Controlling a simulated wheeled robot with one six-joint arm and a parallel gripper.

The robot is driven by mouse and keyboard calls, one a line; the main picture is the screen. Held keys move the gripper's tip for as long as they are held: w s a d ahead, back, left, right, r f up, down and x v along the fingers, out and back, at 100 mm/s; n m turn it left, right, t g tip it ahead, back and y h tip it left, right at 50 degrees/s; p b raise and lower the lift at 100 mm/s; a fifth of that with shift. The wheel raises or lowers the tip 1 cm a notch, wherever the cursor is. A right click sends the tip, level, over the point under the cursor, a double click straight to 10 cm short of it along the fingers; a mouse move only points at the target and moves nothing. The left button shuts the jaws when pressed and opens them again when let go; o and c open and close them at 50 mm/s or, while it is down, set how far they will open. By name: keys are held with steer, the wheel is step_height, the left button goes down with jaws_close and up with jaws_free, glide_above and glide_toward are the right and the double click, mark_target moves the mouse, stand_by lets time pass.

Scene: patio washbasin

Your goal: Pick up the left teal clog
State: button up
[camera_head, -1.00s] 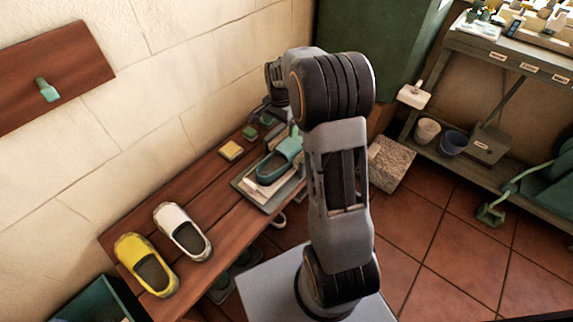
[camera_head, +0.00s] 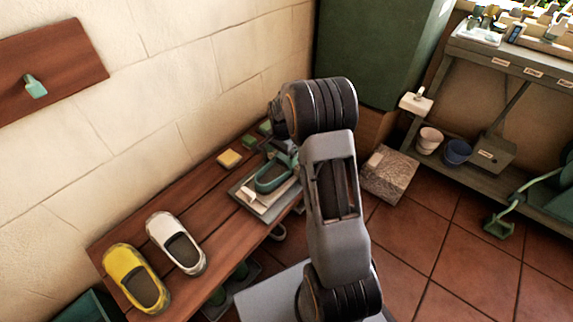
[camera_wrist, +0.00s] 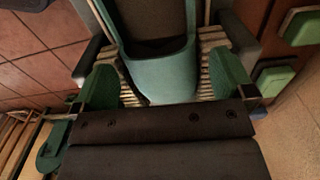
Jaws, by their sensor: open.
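A teal clog (camera_head: 268,183) rests on a flat grey tray (camera_head: 240,194) on the wooden bench, with its dark opening facing up. In the wrist view, one end of the clog (camera_wrist: 160,75) lies between the two ribbed fingers of my gripper (camera_wrist: 165,62). The fingers are open, one on each side of it. Whether they touch its sides I cannot tell. In the head view, my arm hides most of the gripper and part of the clog. I cannot make out a second teal clog.
A yellow clog (camera_head: 137,278) and a white clog (camera_head: 176,243) stand at the bench's near end. A yellow sponge (camera_head: 229,158) and small green blocks (camera_wrist: 303,26) lie near the wall. A dark green cabinet (camera_head: 375,50) rises behind my arm.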

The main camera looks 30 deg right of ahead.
mark_target(283, 157)
step_height(283, 157, down, 4)
steer(key=shift+r+b, duration=0.1)
steer(key=shift+b, duration=0.6)
steer(key=shift+c, duration=0.2)
steer(key=shift+r, duration=0.1)
steer(key=c, duration=0.7)
steer(key=shift+c, duration=0.2)
steer(key=shift+r, duration=0.1)
